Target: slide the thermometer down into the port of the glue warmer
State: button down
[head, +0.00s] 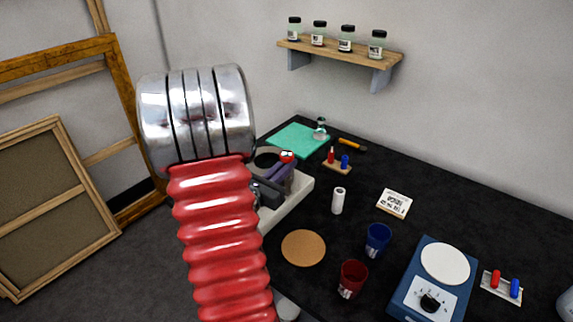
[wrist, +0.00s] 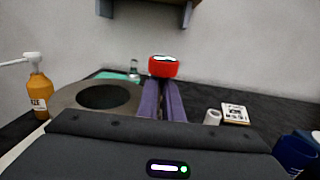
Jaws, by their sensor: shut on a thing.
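The thermometer shows as a red round head with a pale face (wrist: 163,67) at the tips of my gripper's purple fingers. The red head also shows in the head view (head: 287,156). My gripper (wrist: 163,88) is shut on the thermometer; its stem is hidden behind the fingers. What looks like the glue warmer (wrist: 68,97) is a grey body with a wide round dark opening, left of my fingers in the wrist view. In the head view my arm and gripper partly cover it (head: 268,152). I cannot make out its port.
An amber pump bottle (wrist: 39,97) stands left of the warmer. A white roll (head: 338,201), a cork disc (head: 303,248), a blue cup (head: 377,240), a red cup (head: 352,279) and a blue hot plate (head: 458,298) stand on the black bench. A jar shelf (head: 340,50) hangs behind.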

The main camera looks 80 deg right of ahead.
jog(key=c, duration=1.8)
grip_release()
jog(key=shift+c, duration=0.2)
jog(key=v, duration=0.7)
jog(key=shift+a, duration=0.25)
jog(key=shift+w+f, duration=0.1)
